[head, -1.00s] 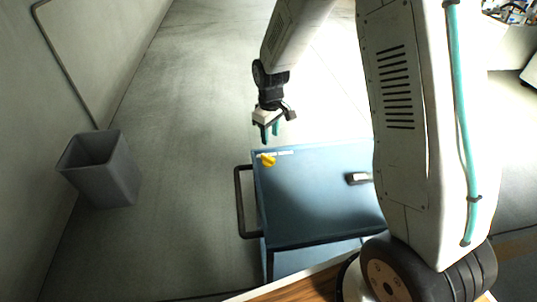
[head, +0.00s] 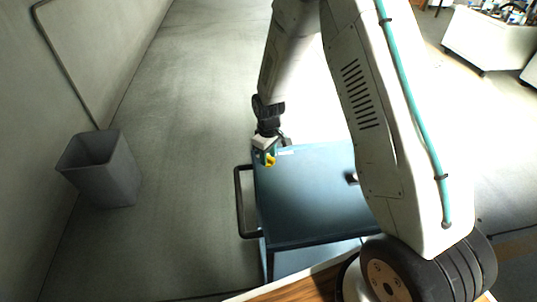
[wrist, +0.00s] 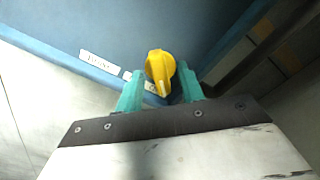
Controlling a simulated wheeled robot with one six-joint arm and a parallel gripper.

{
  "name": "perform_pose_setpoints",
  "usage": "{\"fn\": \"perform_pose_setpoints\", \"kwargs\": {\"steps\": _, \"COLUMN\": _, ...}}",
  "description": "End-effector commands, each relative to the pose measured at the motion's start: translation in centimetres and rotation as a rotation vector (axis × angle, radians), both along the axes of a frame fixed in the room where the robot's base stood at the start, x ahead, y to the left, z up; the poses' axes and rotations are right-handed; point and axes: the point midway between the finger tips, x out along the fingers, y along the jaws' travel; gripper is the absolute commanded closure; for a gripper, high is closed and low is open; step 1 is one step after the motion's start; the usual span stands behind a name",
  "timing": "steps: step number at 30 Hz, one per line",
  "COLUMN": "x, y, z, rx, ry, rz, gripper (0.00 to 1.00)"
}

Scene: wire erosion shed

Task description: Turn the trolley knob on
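The yellow knob (wrist: 160,68) sits on the blue top of the trolley (head: 310,205), near its far left corner. In the head view the knob (head: 270,160) is partly hidden by my gripper (head: 266,154). In the wrist view the two teal fingers of my gripper (wrist: 160,88) stand apart, one on each side of the knob's lower part. A small gap seems to show beside the knob, so I cannot tell whether the fingers touch it. A white label with small dark writing (wrist: 99,63) is left of the knob.
The trolley's dark handle (head: 240,200) sticks out on its left side. A small dark and pale object (head: 351,178) lies on the trolley top, partly behind my arm. A grey bin (head: 100,170) stands by the left wall. The floor between is clear.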

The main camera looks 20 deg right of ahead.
Motion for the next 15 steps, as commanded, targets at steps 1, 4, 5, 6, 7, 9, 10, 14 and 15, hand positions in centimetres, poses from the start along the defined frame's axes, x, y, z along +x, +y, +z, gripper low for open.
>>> {"fn": "perform_pose_setpoints", "kwargs": {"steps": 1, "x": 0.0, "y": 0.0, "z": 0.02, "rx": 0.0, "ry": 0.0, "rz": 0.0, "gripper": 0.62}}
{"fn": "perform_pose_setpoints", "kwargs": {"steps": 4, "x": -0.01, "y": 0.01, "z": 0.03, "rx": 0.0, "ry": 0.0, "rz": 0.0, "gripper": 0.76}}
{"fn": "perform_pose_setpoints", "kwargs": {"steps": 5, "x": -0.01, "y": 0.01, "z": 0.03, "rx": 0.0, "ry": 0.0, "rz": 0.0, "gripper": 0.84}}
{"fn": "perform_pose_setpoints", "kwargs": {"steps": 6, "x": -0.01, "y": 0.01, "z": 0.03, "rx": 0.0, "ry": 0.0, "rz": 0.0, "gripper": 0.95}}
{"fn": "perform_pose_setpoints", "kwargs": {"steps": 7, "x": -0.01, "y": 0.01, "z": 0.03, "rx": 0.0, "ry": 0.0, "rz": 0.0, "gripper": 1.0}}
{"fn": "perform_pose_setpoints", "kwargs": {"steps": 9, "x": -0.01, "y": 0.0, "z": 0.04, "rx": 0.0, "ry": 0.0, "rz": 0.0, "gripper": 1.0}}
{"fn": "perform_pose_setpoints", "kwargs": {"steps": 10, "x": -0.01, "y": 0.0, "z": 0.04, "rx": 0.0, "ry": 0.0, "rz": 0.0, "gripper": 1.0}}
{"fn": "perform_pose_setpoints", "kwargs": {"steps": 14, "x": -0.01, "y": 0.0, "z": 0.05, "rx": 0.0, "ry": 0.0, "rz": -0.006, "gripper": 1.0}}
{"fn": "perform_pose_setpoints", "kwargs": {"steps": 15, "x": -0.01, "y": 0.0, "z": 0.05, "rx": 0.0, "ry": 0.0, "rz": -0.011, "gripper": 1.0}}
